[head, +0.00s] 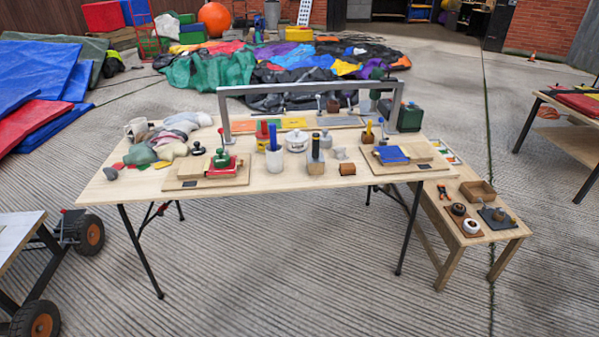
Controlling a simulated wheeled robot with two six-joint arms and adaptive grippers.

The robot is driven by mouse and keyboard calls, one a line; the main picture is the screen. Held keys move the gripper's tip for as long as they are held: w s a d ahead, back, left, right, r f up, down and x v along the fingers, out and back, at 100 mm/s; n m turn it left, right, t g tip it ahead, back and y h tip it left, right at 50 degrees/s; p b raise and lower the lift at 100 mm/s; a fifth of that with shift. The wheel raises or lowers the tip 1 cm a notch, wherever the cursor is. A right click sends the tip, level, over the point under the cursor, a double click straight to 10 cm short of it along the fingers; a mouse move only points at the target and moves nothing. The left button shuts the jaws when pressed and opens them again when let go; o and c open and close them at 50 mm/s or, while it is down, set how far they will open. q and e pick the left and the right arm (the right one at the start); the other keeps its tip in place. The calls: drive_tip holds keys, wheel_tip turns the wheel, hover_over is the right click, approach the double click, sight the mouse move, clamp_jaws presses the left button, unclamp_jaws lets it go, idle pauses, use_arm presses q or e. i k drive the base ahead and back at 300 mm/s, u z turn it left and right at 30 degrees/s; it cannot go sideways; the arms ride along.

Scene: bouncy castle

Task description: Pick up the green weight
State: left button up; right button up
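A small dark green knobbed piece (221,159), which looks like the green weight, sits on a red block (223,171) on the left wooden board (179,183) of the long work table (270,186). A similar black knobbed piece (197,149) stands just behind it to the left. A larger dark green canister (409,118) stands at the table's right back corner. Neither of my grippers shows in the head view.
A grey metal frame (310,87) arches over the table's back. Cups, a white pot (296,142), and a blue block (391,154) on the right board crowd the middle and right. A lower bench (470,195) adjoins at right. The table's front strip is mostly clear.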

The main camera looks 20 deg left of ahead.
sight(222, 160)
drive_tip(key=z, duration=2.8)
drive_tip(key=i, duration=0.15)
drive_tip(key=u, duration=1.9)
drive_tip(key=i, duration=1.35)
drive_tip(key=u, duration=1.15)
drive_tip(key=i, duration=0.75)
drive_tip(key=u, duration=0.85)
